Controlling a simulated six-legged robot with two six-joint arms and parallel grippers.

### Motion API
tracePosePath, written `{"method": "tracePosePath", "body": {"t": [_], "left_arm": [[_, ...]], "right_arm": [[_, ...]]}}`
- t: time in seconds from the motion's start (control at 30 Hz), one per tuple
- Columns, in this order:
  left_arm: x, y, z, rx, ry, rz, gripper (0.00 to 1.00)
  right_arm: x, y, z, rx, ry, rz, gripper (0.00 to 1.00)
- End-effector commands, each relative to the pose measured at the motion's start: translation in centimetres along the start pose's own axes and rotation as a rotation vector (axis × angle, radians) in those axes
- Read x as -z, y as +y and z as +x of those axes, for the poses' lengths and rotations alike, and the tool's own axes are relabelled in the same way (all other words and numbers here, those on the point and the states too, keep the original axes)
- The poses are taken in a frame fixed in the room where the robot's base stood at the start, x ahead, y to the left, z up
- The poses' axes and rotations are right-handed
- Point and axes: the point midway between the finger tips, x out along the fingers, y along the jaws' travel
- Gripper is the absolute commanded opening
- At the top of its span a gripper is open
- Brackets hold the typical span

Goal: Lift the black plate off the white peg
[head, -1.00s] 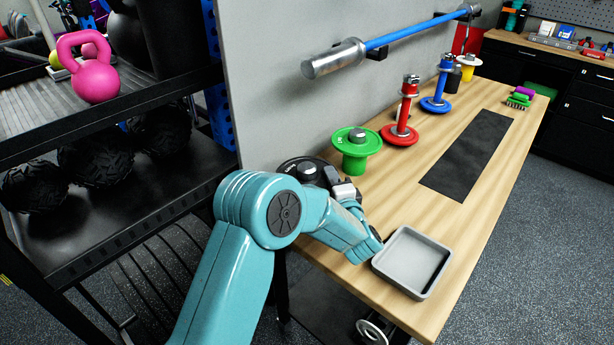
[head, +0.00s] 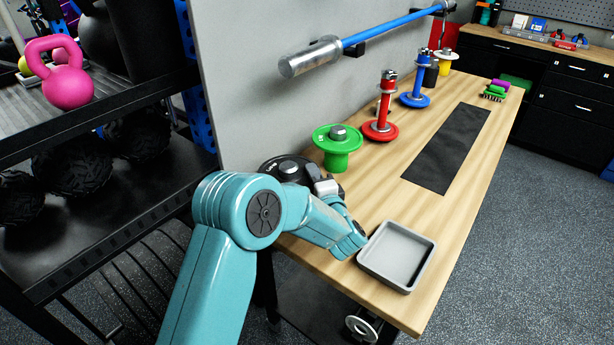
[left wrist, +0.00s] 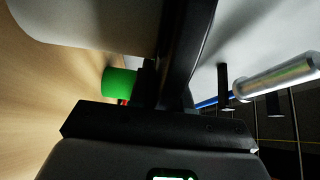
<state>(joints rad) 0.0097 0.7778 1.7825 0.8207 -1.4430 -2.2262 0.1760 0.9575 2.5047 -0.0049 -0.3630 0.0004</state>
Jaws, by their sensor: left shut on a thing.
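The black plate (head: 268,168) lies flat at the near left end of the wooden table, partly hidden behind my left arm. In the left wrist view the plate shows edge-on as a dark band (left wrist: 190,45). A pale rounded body, seemingly the white peg (left wrist: 85,18), is close beside it on the table side; I cannot tell whether they touch. My left gripper (head: 318,183) is at the plate's near right edge and is shut on it. My right gripper is not in view.
A green plate on a green stand (head: 337,140) is just beyond. Red (head: 381,130) and blue (head: 414,98) posts follow along the wall. A grey tray (head: 418,270) sits at the near table edge. A barbell (head: 312,60) hangs above. The black mat (head: 447,150) is empty.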

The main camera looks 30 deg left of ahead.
Motion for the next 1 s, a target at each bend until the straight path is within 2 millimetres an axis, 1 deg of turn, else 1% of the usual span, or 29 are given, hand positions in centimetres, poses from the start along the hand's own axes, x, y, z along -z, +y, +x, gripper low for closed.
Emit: {"method": "tracePosePath", "body": {"t": [0.03, 0.17, 0.37, 0.6, 0.73, 0.9, 1.0], "left_arm": [[0.0, -0.9, 0.1, 0.012, -0.001, -0.004, 0.00], [0.1, -2.5, 0.0, 0.013, -0.001, -0.006, 0.00], [0.0, -6.4, 0.0, 0.014, -0.001, -0.008, 0.00], [0.0, -12.7, 0.0, 0.015, -0.001, -0.009, 0.00], [0.0, -15.7, -0.1, 0.013, -0.001, -0.008, 0.00], [0.0, -18.4, 0.0, 0.012, -0.001, -0.004, 0.00], [0.0, -19.4, -0.1, 0.012, 0.000, -0.003, 0.00]], "right_arm": [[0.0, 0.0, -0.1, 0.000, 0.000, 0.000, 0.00], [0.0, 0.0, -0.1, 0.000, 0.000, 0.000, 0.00], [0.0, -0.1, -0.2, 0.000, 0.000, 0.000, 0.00], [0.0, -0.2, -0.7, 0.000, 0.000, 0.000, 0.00], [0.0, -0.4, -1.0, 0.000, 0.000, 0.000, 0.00], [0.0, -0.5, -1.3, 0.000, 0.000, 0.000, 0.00], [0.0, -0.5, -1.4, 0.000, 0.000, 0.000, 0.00]]}}
